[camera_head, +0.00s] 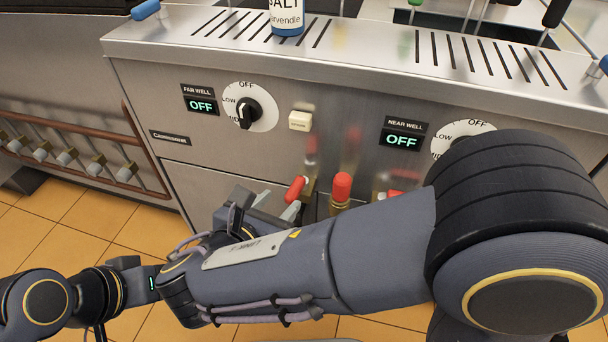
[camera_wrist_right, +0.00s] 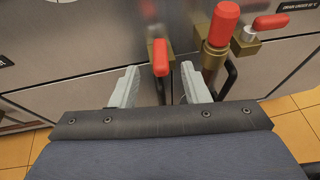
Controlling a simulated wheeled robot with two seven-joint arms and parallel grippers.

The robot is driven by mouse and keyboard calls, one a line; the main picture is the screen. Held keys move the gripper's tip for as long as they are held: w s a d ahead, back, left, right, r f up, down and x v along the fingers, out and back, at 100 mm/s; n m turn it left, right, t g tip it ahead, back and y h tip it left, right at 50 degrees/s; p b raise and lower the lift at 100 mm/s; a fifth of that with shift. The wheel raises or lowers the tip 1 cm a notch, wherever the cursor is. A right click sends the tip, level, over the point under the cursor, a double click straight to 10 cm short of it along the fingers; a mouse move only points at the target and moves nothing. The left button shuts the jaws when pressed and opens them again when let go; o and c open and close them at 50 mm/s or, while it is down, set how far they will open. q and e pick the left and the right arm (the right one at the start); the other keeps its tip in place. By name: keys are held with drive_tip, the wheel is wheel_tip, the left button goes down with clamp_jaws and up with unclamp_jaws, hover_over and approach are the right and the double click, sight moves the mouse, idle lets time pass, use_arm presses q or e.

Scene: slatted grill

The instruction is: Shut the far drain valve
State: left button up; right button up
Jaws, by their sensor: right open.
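The far drain valve has a red lever handle (camera_head: 295,188) on a brass body, low on the steel front below the far well dial. In the right wrist view the red handle (camera_wrist_right: 160,57) shows between my fingers, towards the tips. My right gripper (camera_head: 277,204) is open, its two pale fingers spread on either side of the handle; I see no contact. The right gripper (camera_wrist_right: 158,72) holds nothing. My left gripper does not show; dark arm parts are at the lower left of the head view.
An upright red-capped valve (camera_head: 342,187) stands just right of the far valve. Another red lever (camera_wrist_right: 271,22) is further right in the wrist view. The far well dial (camera_head: 249,107) and displays are above. A brown pipe rail (camera_head: 80,128) runs at left.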

sight(294, 188)
drive_tip(key=b+x, duration=0.2)
drive_tip(key=x, duration=0.5)
drive_tip(key=shift+b, duration=0.4)
drive_tip(key=shift+w+d+f, duration=0.1)
drive_tip(key=shift+w+d, duration=0.05)
drive_tip(key=shift+w, duration=0.15)
drive_tip(key=shift+c, duration=0.3)
